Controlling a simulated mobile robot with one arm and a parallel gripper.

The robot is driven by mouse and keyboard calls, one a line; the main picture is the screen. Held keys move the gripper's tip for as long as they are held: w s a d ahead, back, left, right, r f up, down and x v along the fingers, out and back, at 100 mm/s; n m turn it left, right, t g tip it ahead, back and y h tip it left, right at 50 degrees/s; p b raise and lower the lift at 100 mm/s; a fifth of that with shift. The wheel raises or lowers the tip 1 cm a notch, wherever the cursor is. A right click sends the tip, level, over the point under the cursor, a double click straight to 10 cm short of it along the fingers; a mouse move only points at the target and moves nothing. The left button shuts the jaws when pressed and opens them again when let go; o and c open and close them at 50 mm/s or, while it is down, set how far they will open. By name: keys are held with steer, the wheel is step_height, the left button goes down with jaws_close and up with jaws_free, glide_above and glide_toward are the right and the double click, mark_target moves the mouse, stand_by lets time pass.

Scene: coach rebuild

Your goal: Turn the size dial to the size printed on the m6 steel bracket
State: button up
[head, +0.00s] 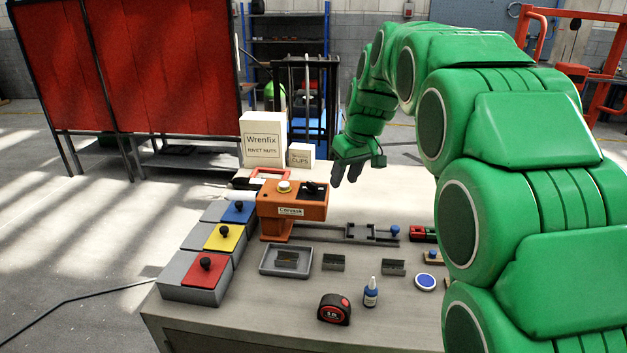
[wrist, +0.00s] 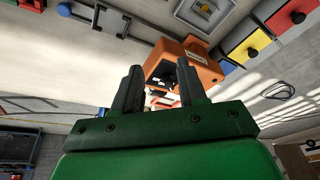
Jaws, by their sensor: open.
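The orange machine (head: 292,205) stands on the table in the head view, with a pale round knob (head: 284,187) on its top; this may be the size dial. No size marking on it is readable. It also shows in the wrist view (wrist: 200,72). Small metal brackets lie in front of it: one in a grey tray (head: 264,270), one in the middle (head: 333,263) and one to the right (head: 393,267). I cannot tell which is the m6 steel bracket; no print is legible. My gripper (head: 345,182) is open and empty, above the table behind and right of the machine.
Blocks with red (head: 205,268), yellow (head: 222,237) and blue (head: 239,212) lids line the left edge. A tape measure (head: 334,309) and a small bottle (head: 371,293) stand in front. A Wrenfix box (head: 263,140) stands behind. A rail fixture (head: 362,233) extends right of the machine.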

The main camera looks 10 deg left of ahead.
steer(key=n+y, duration=0.1)
steer(key=n, duration=0.1)
glide_toward(312, 183)
steer(key=shift+t, duration=0.3)
steer(key=shift+x, duration=4.35)
steer(key=shift+s, duration=0.15)
jaws_close()
